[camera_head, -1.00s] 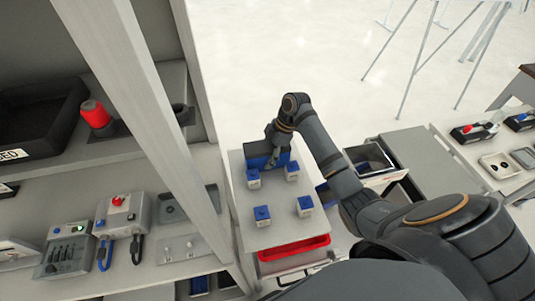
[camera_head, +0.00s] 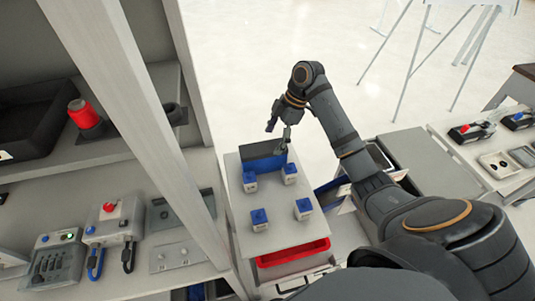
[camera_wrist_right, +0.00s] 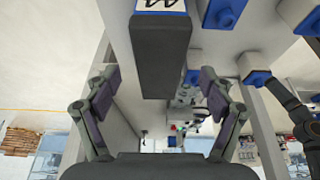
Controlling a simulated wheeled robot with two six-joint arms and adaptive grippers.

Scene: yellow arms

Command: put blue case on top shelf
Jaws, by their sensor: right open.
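The blue case (camera_head: 264,165), a block with a dark grey top and a blue side, lies at the far end of a small grey table top (camera_head: 283,227). My right gripper (camera_head: 279,132) is open at the far side of the case, with its fingers near the case's upper edge. In the right wrist view, a dark block with a white label (camera_wrist_right: 160,52), apparently the case, shows between and beyond the spread fingers (camera_wrist_right: 158,82). Contact cannot be told. The shelving on the left has an upper shelf (camera_head: 105,148). My left gripper is not in view.
Several small blue-topped cubes (camera_head: 260,219) stand on the table top near the case. The upper shelf holds a black crate (camera_head: 35,125) and a red lamp (camera_head: 83,115). A pale upright post (camera_head: 140,125) stands at the shelving's front. A red tray (camera_head: 293,252) is under the table top.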

